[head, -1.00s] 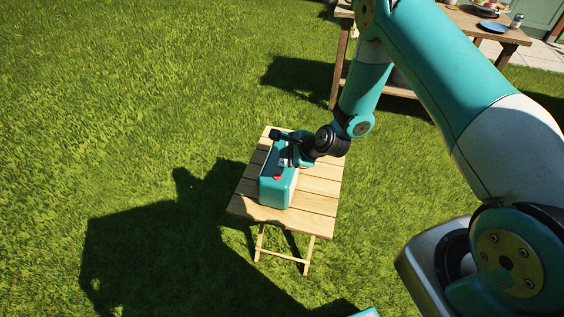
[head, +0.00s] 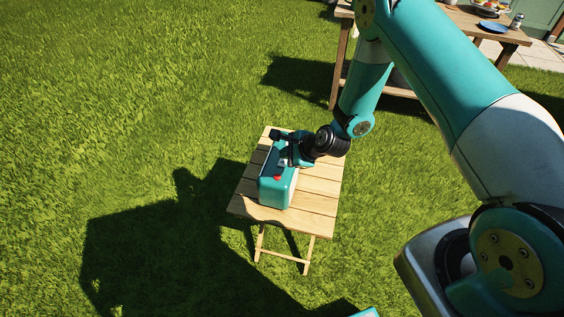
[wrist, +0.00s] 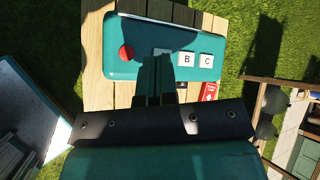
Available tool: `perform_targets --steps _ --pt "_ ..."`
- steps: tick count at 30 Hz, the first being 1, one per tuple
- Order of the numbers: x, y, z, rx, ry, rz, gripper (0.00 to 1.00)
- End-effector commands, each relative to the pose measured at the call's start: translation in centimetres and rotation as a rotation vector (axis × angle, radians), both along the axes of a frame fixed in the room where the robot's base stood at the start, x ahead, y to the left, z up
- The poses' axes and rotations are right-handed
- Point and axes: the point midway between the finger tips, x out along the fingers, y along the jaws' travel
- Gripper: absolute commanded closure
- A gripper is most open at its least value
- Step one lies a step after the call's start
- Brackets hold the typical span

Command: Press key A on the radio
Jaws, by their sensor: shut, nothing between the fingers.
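The teal radio (head: 276,190) stands on a small slatted wooden table. In the wrist view the radio (wrist: 120,62) shows a red round knob (wrist: 127,53) at left and white keys B (wrist: 187,59) and C (wrist: 206,61) at right. A pale key (wrist: 162,51) left of B is mostly hidden behind my fingers; its letter cannot be read. My gripper (wrist: 154,62) is shut and empty, its fingertips over that partly hidden key. In the head view my gripper (head: 287,161) is at the radio's top. I cannot tell whether the fingertips touch the key.
The small wooden table (head: 317,205) has bare slats right of the radio. A red label (wrist: 209,91) lies beside the radio in the wrist view. A larger wooden table (head: 460,20) with a blue plate (head: 493,27) stands at the back right. Grass surrounds the small table.

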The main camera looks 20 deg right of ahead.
Motion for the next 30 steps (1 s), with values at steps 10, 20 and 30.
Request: perform_targets --steps 10,20,30 --pt "0.0 0.0 0.0 0.000 0.000 0.000 1.00" --pt "-0.9 3.4 9.5 -0.164 -0.094 0.366 1.00" --pt "-13.9 7.3 27.1 -0.541 -0.358 1.274 1.00"
